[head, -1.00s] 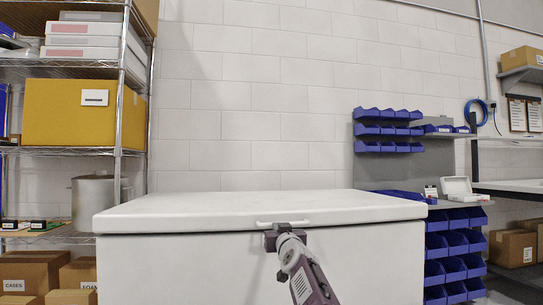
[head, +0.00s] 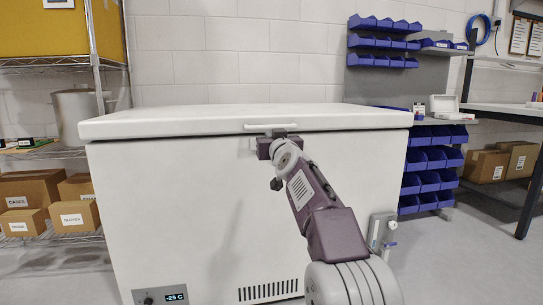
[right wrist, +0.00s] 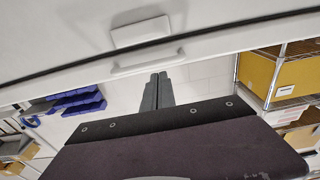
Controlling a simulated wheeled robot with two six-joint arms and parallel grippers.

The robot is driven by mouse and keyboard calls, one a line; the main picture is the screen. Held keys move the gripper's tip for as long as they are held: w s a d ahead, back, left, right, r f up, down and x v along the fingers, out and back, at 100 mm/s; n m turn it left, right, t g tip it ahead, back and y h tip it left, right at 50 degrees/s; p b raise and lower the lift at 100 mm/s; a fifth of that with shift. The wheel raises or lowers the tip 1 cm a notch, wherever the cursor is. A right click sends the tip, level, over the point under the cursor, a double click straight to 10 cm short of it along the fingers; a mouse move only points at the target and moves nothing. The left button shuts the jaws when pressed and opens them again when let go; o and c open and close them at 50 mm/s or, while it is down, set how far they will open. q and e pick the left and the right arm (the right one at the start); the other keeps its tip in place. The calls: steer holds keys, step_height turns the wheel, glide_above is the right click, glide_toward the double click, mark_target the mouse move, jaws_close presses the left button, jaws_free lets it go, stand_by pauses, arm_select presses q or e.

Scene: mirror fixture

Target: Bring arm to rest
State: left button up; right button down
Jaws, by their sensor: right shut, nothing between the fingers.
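A white chest freezer fills the middle of the head view; its lid (head: 200,122) lies down on its body (head: 180,200), with a thin dark seam between them. A pale bar handle (head: 270,126) is on the lid's front edge; it also shows in the right wrist view (right wrist: 146,62). My right gripper (head: 279,133) is at the lid's front edge, just below the handle. Its fingers (right wrist: 157,78) are together and empty, their tips close to the handle. I cannot tell whether they touch it. My left gripper is out of view.
A wire shelf with cardboard boxes (head: 28,190) and a metal pot (head: 78,112) stands left of the freezer. Blue bins (head: 432,160) and a bench (head: 505,110) are at the right. Floor shows bare on both sides.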

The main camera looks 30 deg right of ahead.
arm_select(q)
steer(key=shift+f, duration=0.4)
arm_select(e)
steer(key=shift+s+a+f, duration=0.15)
steer(key=shift+s+f, duration=0.1)
steer(key=shift+s, duration=0.25)
